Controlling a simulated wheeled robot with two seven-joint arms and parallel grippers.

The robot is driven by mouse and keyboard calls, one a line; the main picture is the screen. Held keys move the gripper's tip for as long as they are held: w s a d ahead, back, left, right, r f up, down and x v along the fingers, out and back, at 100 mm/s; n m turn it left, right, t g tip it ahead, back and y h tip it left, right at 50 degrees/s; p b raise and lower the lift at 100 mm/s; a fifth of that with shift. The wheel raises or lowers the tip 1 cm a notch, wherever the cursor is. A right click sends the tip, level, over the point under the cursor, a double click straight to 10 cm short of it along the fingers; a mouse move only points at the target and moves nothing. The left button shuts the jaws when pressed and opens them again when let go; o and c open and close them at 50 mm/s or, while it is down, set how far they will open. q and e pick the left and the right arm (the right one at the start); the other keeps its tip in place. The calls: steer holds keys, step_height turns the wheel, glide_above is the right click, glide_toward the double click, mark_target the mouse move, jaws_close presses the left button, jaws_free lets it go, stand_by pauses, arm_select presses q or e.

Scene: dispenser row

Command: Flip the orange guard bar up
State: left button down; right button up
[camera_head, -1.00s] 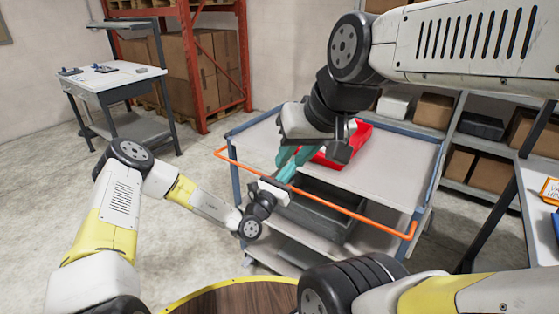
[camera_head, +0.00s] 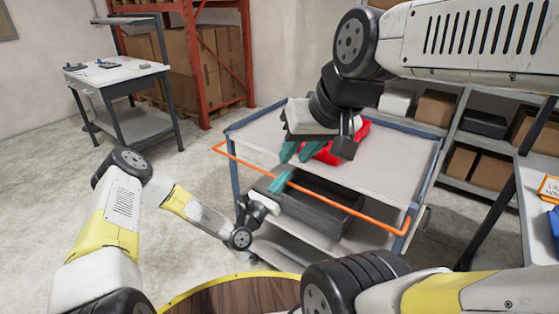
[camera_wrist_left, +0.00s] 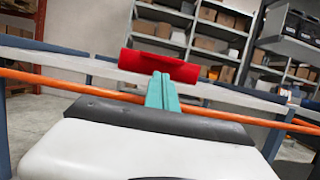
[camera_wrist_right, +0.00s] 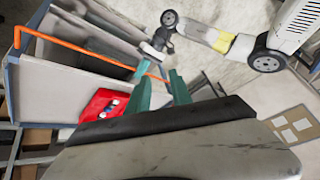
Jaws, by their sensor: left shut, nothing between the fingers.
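The orange guard bar (camera_head: 350,209) runs across the near side of the grey cart (camera_head: 400,165), level with or below its top shelf. It also shows in the left wrist view (camera_wrist_left: 60,84) and the right wrist view (camera_wrist_right: 60,43). My right gripper (camera_head: 299,151) hangs over the cart top, fingers apart and empty.
A red bin (camera_head: 362,130) with small items sits on the cart top, partly hidden by my right arm. A dark grey tray (camera_head: 320,212) is on a lower shelf. A workbench (camera_head: 115,75) stands back left, and shelving with boxes (camera_head: 434,109) stands right.

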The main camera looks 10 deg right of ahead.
arm_select(q)
steer(key=s+a+f, duration=0.4)
steer(key=a, duration=0.1)
steer(key=shift+s+a+f, duration=0.15)
steer(key=shift+a+f, duration=0.05)
steer(key=shift+f, duration=0.1)
